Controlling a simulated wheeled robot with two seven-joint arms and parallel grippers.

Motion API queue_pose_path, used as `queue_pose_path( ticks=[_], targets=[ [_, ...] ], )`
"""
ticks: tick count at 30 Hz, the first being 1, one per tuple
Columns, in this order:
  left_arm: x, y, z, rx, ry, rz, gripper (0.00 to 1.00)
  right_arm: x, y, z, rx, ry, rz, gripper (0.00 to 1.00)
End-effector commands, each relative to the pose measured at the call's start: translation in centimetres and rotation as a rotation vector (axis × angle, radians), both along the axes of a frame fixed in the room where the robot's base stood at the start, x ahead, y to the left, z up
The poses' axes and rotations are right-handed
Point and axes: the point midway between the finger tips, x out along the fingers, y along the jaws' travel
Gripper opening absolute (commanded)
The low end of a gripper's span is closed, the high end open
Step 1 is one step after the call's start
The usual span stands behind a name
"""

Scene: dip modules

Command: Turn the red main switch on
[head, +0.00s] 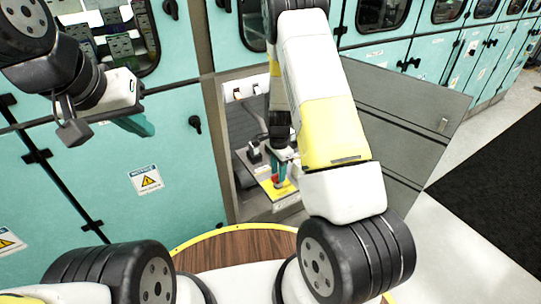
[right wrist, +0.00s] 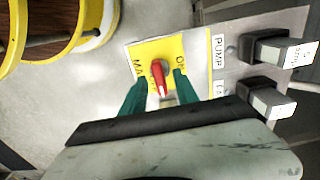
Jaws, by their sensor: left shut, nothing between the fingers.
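The red main switch (right wrist: 158,73) sits on a yellow plate (right wrist: 174,46) in the right wrist view, with partly hidden lettering beside it. In the head view the red switch (head: 277,181) shows small on its yellow plate inside the open cabinet. My right gripper (right wrist: 159,77) is open, with one teal finger on each side of the red handle and gaps visible between. In the head view my right gripper (head: 285,172) reaches down to the switch and partly hides it. My left gripper (head: 138,124) is shut and empty, in front of the teal cabinets at upper left.
Two black switches with pale levers, the upper (right wrist: 278,50) and lower (right wrist: 268,98), stand right of the plate; one label reads PUMP. The open grey cabinet door (head: 412,125) stands to the right. Teal cabinets (head: 100,185) line the left.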

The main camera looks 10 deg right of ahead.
Motion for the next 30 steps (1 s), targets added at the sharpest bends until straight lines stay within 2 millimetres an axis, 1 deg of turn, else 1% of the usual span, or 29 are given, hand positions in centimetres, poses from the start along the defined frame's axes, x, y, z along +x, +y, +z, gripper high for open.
queue_pose_path(
  ticks=[3, 10, 11, 12, 16, 25, 30],
  targets=[
    [0.00, 0.00, 0.00, 0.000, 0.000, 0.000, 0.00, -0.01, 0.01, -0.61, 0.001, 0.000, 0.000, 0.36],
    [-0.01, 0.00, 0.01, 0.000, 0.000, 0.000, 0.00, -0.01, 0.02, -0.69, 0.000, -0.001, 0.001, 0.36],
    [0.00, 0.00, 0.00, 0.000, 0.000, 0.000, 0.00, -0.01, 0.02, -0.69, 0.000, -0.001, 0.001, 0.34],
    [0.00, 0.00, 0.00, 0.000, 0.000, 0.000, 0.00, -0.01, 0.02, -0.68, 0.000, -0.001, 0.001, 0.27],
    [0.00, 0.00, 0.00, 0.000, 0.000, 0.000, 0.00, -0.01, 0.02, -0.67, 0.000, -0.001, 0.001, 0.01],
    [0.00, 0.00, 0.00, 0.000, 0.000, 0.000, 0.00, -0.01, 0.02, -0.65, 0.000, -0.001, 0.008, 0.00],
    [0.00, 0.00, 0.00, 0.000, 0.000, 0.000, 0.00, 0.00, 0.00, -0.64, 0.000, -0.001, 0.052, 0.00]
  ],
)
